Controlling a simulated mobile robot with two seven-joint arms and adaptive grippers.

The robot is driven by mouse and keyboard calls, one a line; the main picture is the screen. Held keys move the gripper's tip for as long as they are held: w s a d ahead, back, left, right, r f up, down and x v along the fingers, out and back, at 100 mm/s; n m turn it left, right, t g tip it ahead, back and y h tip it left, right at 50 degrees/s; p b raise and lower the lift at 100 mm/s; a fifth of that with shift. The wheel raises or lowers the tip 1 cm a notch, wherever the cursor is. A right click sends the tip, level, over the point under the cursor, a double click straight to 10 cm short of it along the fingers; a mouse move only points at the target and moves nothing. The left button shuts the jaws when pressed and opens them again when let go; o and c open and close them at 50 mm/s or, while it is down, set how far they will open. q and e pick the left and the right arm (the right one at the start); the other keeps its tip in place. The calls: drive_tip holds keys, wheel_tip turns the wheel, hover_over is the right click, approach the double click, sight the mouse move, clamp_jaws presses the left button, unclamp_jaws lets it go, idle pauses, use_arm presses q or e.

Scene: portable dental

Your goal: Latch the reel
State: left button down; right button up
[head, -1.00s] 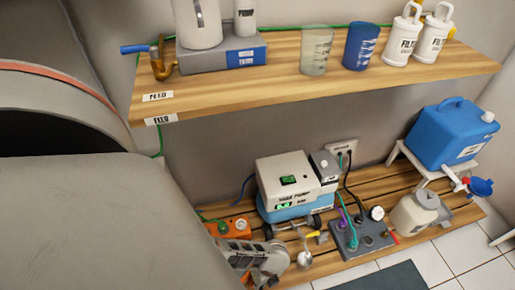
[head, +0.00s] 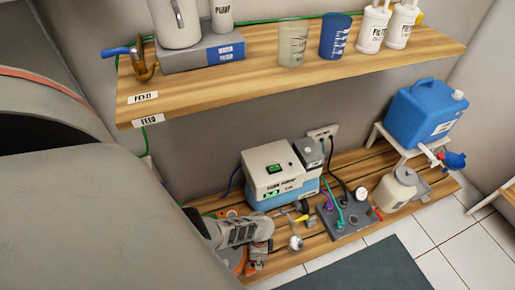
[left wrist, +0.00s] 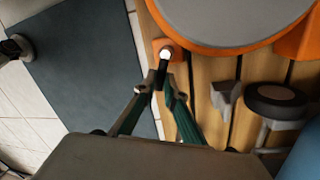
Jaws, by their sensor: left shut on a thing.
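The reel shows in the left wrist view as a wide grey disc (left wrist: 235,15) with an orange rim and orange stand (left wrist: 285,45). In the head view only bits of its orange frame (head: 238,264) show past my arm. My left gripper (left wrist: 166,82) is at a small orange corner block of the reel, its fingertips closed around a dark pin or lever with a white round tip (left wrist: 165,54). In the head view the left gripper (head: 256,247) is low over the left end of the slatted bench, and what it grips is hidden.
A white and blue pump (head: 281,173) stands right of the reel, with a grey valve box (head: 347,221) and gauge beyond it. A shelf (head: 300,62) overhangs the bench (head: 325,247). A dark mat (head: 375,268) lies on the tiled floor in front.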

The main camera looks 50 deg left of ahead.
use_arm(q)
drive_tip(key=shift+w+a+n+t, duration=0.2)
drive_tip(key=shift+a+n, duration=0.1)
drive_tip(key=shift+n, duration=0.8)
drive_tip(key=shift+w+a+n+t, duration=0.1)
drive_tip(key=shift+a+n+t, duration=0.15)
drive_tip(key=shift+n, duration=0.85)
use_arm(e)
drive_tip(key=shift+s+d+f, duration=0.3)
drive_tip(key=shift+s, duration=0.05)
use_arm(q)
drive_tip(key=shift+p, duration=0.3)
drive_tip(key=shift+a, duration=0.1)
use_arm(e)
drive_tip(key=shift+w, duration=0.15)
use_arm(q)
drive_tip(key=c, duration=2.1)
unclamp_jaws()
wheel_tip(320, 180, up, 12)
drive_tip(key=a, duration=0.2)
drive_tip(key=shift+w+f, duration=0.15)
drive_tip(key=shift+w, duration=0.3)
